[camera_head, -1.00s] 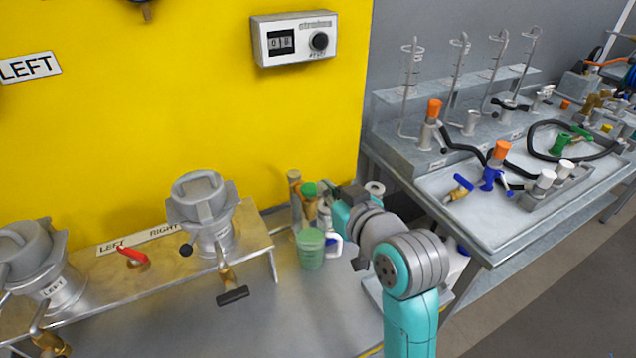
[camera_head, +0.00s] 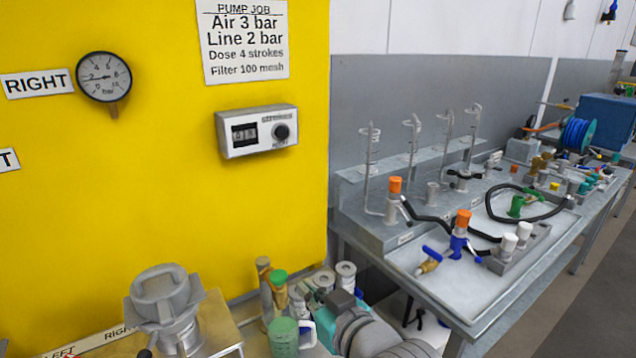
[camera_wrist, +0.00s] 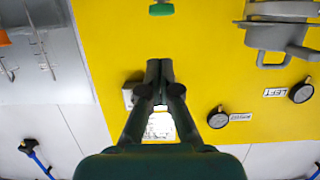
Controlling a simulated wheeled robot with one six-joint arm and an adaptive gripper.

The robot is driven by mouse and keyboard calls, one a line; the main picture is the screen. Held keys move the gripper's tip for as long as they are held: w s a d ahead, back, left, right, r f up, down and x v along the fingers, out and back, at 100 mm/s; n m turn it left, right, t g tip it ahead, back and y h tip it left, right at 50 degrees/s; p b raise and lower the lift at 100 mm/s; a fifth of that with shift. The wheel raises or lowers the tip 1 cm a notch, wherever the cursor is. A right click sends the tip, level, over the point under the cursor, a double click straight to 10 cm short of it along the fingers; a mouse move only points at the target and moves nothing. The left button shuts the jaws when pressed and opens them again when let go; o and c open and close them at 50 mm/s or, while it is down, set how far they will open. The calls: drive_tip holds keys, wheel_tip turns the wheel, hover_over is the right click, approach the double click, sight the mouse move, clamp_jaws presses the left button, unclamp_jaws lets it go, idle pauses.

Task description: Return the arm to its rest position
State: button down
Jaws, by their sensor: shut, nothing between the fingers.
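My arm (camera_head: 372,330), teal and grey, shows at the bottom of the head view, folded low in front of the bench, and is partly cut off by the frame edge. My gripper (camera_wrist: 160,68) is shut and empty in the wrist view. Its two dark fingers meet in front of the yellow panel. I cannot make out the fingertips in the head view.
The yellow panel (camera_head: 110,190) carries a strokes counter (camera_head: 257,131), a gauge (camera_head: 104,77) and a job sheet (camera_head: 242,40). A bench with hoses (camera_head: 440,285) is at right.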

drive_tip(key=s+d+f+m+t+h, duration=0.1)
drive_tip(key=s+d+f+m+h, duration=0.1)
drive_tip(key=s+d+f, duration=0.4)
drive_tip(key=s+d+f+m+h, duration=0.1)
drive_tip(key=s+d+f, duration=0.2)
drive_tip(key=s+f, duration=0.35)
drive_tip(key=s+d+f+m+t+h, duration=0.1)
drive_tip(key=s+d+f+m+h, duration=0.15)
drive_tip(key=d+f, duration=0.45)
drive_tip(key=s+d+f+h, duration=0.1)
drive_tip(key=s+d, duration=0.1)
drive_tip(key=s, duration=1.1)
drive_tip(key=s+d+f+m+h, duration=0.1)
drive_tip(key=s+d, duration=0.1)
drive_tip(key=s, duration=1.2)
drive_tip(key=shift+d+f+h, duration=0.25)
drive_tip(key=shift+d+h, duration=0.05)
drive_tip(key=shift+h, duration=0.05)
